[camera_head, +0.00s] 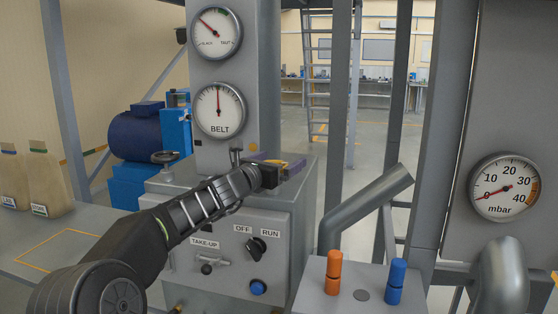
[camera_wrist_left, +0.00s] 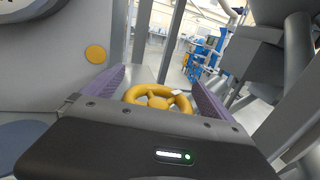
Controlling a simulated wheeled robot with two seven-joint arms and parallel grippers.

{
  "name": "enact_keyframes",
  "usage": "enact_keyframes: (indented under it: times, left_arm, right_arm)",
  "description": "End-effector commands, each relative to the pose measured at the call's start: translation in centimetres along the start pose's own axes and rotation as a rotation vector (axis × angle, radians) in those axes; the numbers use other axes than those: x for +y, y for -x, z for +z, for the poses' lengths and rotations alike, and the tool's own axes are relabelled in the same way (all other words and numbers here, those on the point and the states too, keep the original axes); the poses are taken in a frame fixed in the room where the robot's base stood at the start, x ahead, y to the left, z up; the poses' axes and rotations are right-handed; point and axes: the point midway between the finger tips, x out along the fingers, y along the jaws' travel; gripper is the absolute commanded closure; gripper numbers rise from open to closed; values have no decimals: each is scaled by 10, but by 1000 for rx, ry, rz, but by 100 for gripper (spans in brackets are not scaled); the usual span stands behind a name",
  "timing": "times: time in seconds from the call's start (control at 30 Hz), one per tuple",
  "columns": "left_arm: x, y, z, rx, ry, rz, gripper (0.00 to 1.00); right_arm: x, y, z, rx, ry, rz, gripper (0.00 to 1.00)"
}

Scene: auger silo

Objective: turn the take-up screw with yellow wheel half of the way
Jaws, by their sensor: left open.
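The yellow wheel (camera_wrist_left: 150,91) of the take-up screw shows in the left wrist view as a spoked ring with a pale mark on its right side. In the head view only a little of it shows at the top of the grey box, behind my gripper. My left gripper (camera_head: 284,170) is open, with purple fingers. In the left wrist view its fingers stand on either side of the wheel, one left and one right. I cannot tell whether they touch it. The wheel's lower part is hidden by the gripper body. My right gripper is not in view.
A grey box (camera_head: 285,225) carries a TAKE-UP label, an OFF/RUN knob (camera_head: 257,248) and a blue button (camera_head: 257,287). Above are a SLACK/TAUT gauge (camera_head: 216,34), needle toward slack, and a BELT gauge (camera_head: 220,110). Orange (camera_head: 333,272) and blue (camera_head: 395,281) handles stand right.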

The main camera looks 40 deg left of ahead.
Motion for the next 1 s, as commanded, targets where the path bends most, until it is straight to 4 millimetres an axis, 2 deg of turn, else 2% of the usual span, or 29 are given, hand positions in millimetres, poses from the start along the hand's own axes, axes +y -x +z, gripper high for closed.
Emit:
enact_keyframes:
  times: [0.13,0.87,1.0]
  left_arm:
    - [0,0,0,0,0,0,4]
    - [0,0,0,0,0,0,64]
    - [0,0,-1,0,0,2,65]
  right_arm:
    - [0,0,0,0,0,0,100]
    - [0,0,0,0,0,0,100]
    - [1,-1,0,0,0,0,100]
